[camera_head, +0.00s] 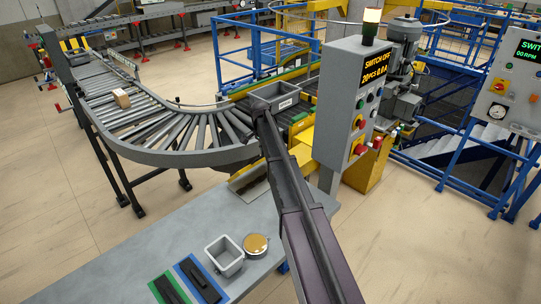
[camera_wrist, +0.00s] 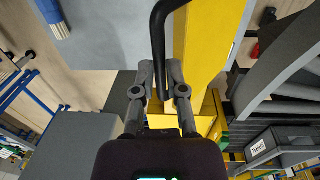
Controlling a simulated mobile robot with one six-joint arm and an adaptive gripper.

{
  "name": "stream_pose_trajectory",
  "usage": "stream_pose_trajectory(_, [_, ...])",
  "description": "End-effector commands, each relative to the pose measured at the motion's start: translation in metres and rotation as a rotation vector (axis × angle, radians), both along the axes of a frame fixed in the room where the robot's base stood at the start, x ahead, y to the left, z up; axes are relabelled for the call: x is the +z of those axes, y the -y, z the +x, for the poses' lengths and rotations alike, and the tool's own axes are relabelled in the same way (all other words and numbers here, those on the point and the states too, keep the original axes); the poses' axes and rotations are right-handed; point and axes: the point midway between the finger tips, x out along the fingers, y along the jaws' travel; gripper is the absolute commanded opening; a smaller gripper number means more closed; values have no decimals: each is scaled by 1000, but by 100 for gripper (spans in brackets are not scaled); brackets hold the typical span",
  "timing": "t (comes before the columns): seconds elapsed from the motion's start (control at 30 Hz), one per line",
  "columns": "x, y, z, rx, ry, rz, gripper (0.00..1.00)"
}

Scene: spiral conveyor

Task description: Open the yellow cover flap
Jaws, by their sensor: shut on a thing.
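The yellow cover flap (camera_wrist: 212,40) shows in the wrist view as a broad yellow panel just right of the fingers. A curved black handle (camera_wrist: 158,30) runs down its left side and in between my fingers. My gripper (camera_wrist: 160,68) is shut on this black handle. Where the handle joins the flap is not clear. In the head view, yellow panelling (camera_head: 246,160) shows beside my arm at the end of the conveyor. My arm hides the fingers, the handle and part of the panelling there.
A curved roller conveyor (camera_head: 190,156) carries a small cardboard box (camera_head: 121,97). A grey labelled bin (camera_head: 274,96) stands by my arm. A control box (camera_head: 345,100) reads "SWITCH OFF". The grey table (camera_head: 130,262) holds a square container (camera_head: 224,256) and a round golden-topped item (camera_head: 255,244).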

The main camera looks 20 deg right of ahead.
Motion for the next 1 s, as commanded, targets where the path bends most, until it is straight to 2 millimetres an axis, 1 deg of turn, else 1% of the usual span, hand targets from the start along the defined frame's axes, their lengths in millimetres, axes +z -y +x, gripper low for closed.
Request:
stream_pose_trajectory(0.03, [9,-12,18,8,15,14,0])
stream_pose_trajectory(0.2, [24,-26,47,8,15,14,0])
stream_pose_trajectory(0.4, [34,-43,83,6,15,15,0])
stream_pose_trajectory(0.53, [36,-54,106,6,15,15,0])
stream_pose_trajectory(0.7, [34,-69,135,6,13,15,0])
stream_pose_trajectory(0.8, [32,-76,149,7,10,15,0])
stream_pose_trajectory(1.0, [28,-85,164,6,1,15,0])
